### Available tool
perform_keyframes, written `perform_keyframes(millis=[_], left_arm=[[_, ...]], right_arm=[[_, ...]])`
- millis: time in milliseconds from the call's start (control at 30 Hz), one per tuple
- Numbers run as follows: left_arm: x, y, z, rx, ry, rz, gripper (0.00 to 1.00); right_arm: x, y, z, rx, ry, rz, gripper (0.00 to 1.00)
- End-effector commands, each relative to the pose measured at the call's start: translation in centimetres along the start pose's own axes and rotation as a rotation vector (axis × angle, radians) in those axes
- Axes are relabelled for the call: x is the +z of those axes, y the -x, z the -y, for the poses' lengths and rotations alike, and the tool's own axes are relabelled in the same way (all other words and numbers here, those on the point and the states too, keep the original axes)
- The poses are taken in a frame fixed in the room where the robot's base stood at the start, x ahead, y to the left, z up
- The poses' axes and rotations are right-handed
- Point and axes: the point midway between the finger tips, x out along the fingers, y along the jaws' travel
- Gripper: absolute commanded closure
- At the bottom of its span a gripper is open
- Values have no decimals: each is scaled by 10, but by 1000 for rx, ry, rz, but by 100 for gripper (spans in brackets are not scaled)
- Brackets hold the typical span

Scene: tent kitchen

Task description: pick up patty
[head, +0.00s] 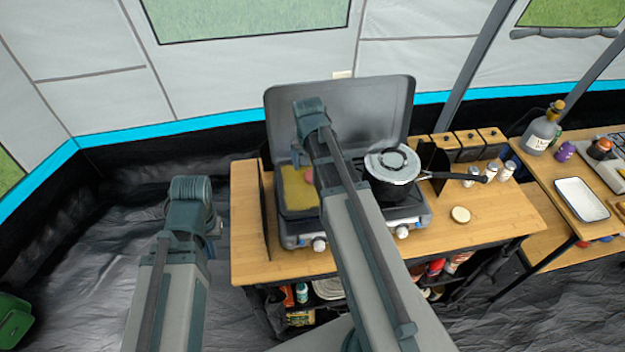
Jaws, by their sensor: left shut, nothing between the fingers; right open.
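A small pinkish-red round thing (309,175), which may be the patty, lies on the yellowish plate (292,198) on the left side of the camp stove. My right arm reaches over the stove and partly covers this plate. My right gripper (296,158) is mostly hidden behind its own wrist, just above and left of the reddish thing. It is open, and I see nothing held in it. My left gripper (215,228) is mostly hidden by its arm, left of the wooden table and away from the stove. It is shut and empty.
A lidded pot (392,166) sits on the stove's right side, its handle pointing right. The raised stove lid (390,100) stands behind. A pale round piece (460,214) lies on the wooden table (490,222). Small shakers, a bottle (541,133) and a white tray (580,200) are further right.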

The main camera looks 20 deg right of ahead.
Motion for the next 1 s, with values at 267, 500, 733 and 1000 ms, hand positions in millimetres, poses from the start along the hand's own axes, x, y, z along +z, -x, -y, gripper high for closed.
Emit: perform_keyframes(millis=[267, 500, 733, 1000], left_arm=[[-2, -36, -3, -1, -6, 0, 100], [-2, -35, -3, -1, -6, 0, 100], [-2, -35, -3, -1, -6, 0, 100], [-2, -35, -3, -1, -6, 0, 100]], right_arm=[[-2, -37, -1, 0, 0, 0, 0], [-3, -36, -1, 0, 0, 0, 0], [-2, -36, -1, 0, 0, 0, 34], [-2, -36, -1, 0, 0, 0, 83]])
